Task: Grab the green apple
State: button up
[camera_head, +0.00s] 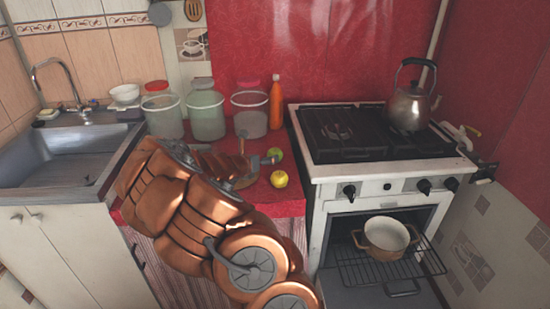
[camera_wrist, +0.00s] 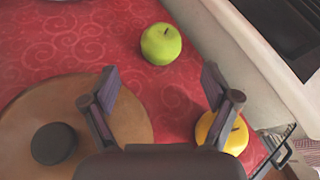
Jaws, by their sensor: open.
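The green apple (camera_wrist: 161,44) rests on the red oilcloth in the wrist view, ahead of my gripper (camera_wrist: 158,82) and apart from it. My gripper is open, with nothing between its fingers. In the head view the green apple (camera_head: 274,155) sits on the counter near the stove, and my gripper (camera_head: 262,161) is just left of it, partly hidden by my arm. A yellow apple (camera_head: 279,179) lies nearer the counter's front edge; in the wrist view it shows beside and partly behind my right finger (camera_wrist: 228,133).
A round brown board (camera_wrist: 20,115) with a dark round object (camera_wrist: 53,144) lies at left. Jars (camera_head: 206,115) and an orange bottle (camera_head: 275,103) stand behind. The stove (camera_head: 375,170) borders the counter at right; its oven is open, with a pot (camera_head: 386,236) on the rack.

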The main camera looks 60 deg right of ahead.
aim_at(271, 155)
jog(key=shift+x, duration=3.6)
jog(key=shift+s+r, duration=0.1)
jog(key=shift+r, duration=0.15)
jog(key=c, duration=1.3)
